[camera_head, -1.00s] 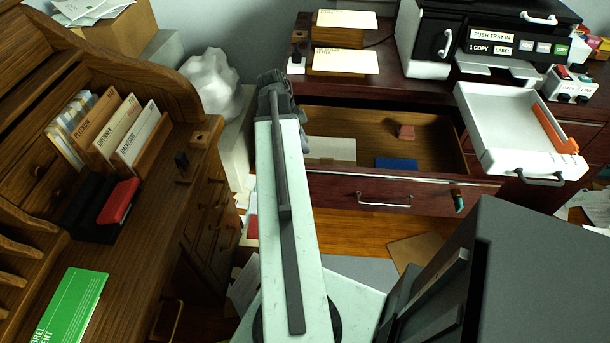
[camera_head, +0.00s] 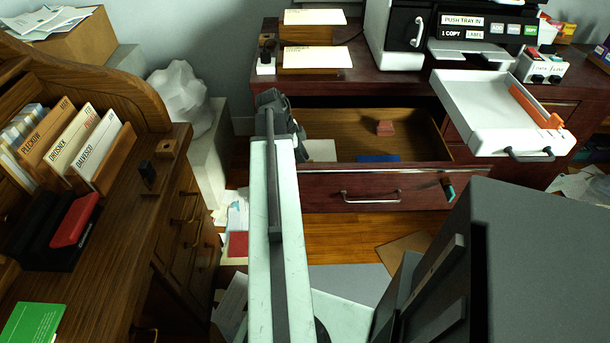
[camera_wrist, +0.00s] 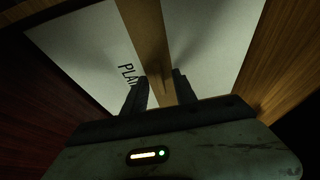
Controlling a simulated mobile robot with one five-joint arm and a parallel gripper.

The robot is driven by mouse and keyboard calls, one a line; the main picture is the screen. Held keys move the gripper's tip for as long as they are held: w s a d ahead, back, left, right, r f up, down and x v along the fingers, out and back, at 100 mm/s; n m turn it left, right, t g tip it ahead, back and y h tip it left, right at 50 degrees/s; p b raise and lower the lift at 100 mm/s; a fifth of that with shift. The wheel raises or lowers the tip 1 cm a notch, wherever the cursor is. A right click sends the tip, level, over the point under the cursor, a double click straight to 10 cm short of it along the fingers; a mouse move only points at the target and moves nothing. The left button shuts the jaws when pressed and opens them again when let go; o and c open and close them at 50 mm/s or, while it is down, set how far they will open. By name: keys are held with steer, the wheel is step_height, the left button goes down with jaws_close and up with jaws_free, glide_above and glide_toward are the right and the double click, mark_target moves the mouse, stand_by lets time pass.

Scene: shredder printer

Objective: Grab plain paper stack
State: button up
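The plain paper stack (camera_head: 320,151) is a pale stack lying at the left of the open drawer (camera_head: 400,190), partly hidden by my arm. In the wrist view the white stack (camera_wrist: 85,50) fills much of the picture, with dark letters starting "PLA" and a brown band (camera_wrist: 143,20) across its middle. My gripper (camera_wrist: 160,78) is over the stack; its two dark fingers stand apart with the brown band between them. Whether they touch the band cannot be told. In the head view my gripper (camera_head: 279,108) is at the drawer's left end.
A blue item (camera_head: 378,158) and a reddish block (camera_head: 385,128) lie in the drawer. The printer's white tray (camera_head: 490,120) juts out at the right. A wooden desk (camera_head: 110,260) with file folders stands at the left. A dark grey box-like surface (camera_head: 540,260) fills the lower right.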

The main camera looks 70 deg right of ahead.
steer(key=shift+s+f, duration=0.15)
steer(key=shift+f, duration=0.15)
jaws_close()
steer(key=shift+r, duration=0.1)
